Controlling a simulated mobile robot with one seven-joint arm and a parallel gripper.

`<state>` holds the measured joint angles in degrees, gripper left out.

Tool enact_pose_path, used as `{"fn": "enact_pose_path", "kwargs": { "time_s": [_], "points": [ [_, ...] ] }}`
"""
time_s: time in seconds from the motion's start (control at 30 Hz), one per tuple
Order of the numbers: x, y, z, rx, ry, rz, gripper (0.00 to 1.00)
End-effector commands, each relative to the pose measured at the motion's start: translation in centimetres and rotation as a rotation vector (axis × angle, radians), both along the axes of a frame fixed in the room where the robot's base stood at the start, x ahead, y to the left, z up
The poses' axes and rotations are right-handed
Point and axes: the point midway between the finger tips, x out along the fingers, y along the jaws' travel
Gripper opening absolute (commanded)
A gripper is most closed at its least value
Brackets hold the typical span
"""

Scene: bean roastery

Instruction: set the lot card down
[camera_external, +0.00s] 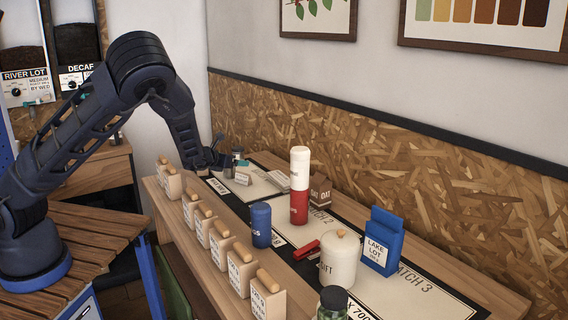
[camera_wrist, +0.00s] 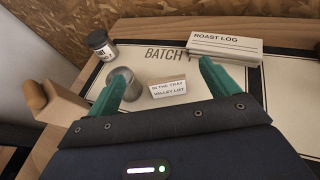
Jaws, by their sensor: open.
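The lot card is a small white folded card (camera_wrist: 169,89) lettered "IN THE TRAY" and "VALLEY LOT". In the wrist view it stands on the pale Batch 1 panel (camera_wrist: 165,68), and a small white card (camera_external: 243,179) shows there in the external view. My gripper (camera_wrist: 163,72) is open, its two teal fingers spread to either side above the card. A gap shows between the card and each finger. In the external view my gripper (camera_external: 222,160) is low over the far left end of the bench, its fingertips hard to make out.
A metal cup (camera_wrist: 124,82) is close by the left finger, partly hidden. A dark-lidded jar (camera_wrist: 102,45) stands behind it. The roast log (camera_wrist: 227,46) is beyond the right finger. A blue canister (camera_external: 261,225) stands mid-bench.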

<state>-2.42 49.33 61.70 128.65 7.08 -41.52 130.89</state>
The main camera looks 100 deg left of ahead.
Motion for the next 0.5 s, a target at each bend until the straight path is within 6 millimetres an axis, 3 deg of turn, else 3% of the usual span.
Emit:
{"fn": "enact_pose_path", "kwargs": {
  "time_s": [0.33,0.5],
  "points": [
    [0.1,-0.1,0.3,-0.009,-0.008,0.005,0.87],
    [0.7,-1.8,0.2,-0.104,-0.11,0.061,0.87]
  ]
}}
